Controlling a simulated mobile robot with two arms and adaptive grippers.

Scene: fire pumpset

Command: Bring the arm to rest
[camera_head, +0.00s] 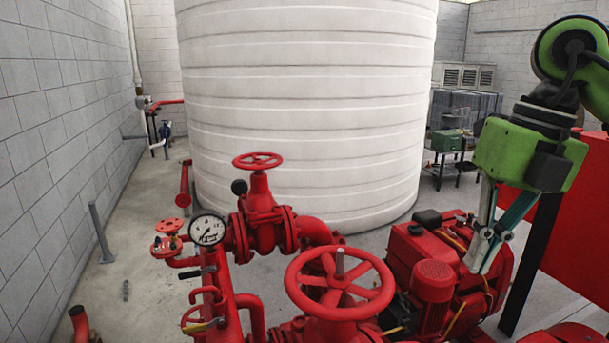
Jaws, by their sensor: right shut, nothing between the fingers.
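My right arm, green and black, comes in from the upper right. Its right gripper (484,262) points down with its fingers closed together and nothing held between them. It hangs in front of the red pump and motor set (433,282), to the right of the large red handwheel (340,284). From this view I cannot tell how far the fingertips are from the motor. My left gripper does not show.
A red gate valve (260,210) and a pressure gauge (207,230) stand left of the large handwheel. A big white tank (305,110) fills the back. A red panel (572,248) and a black post (530,265) are close to the right arm.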

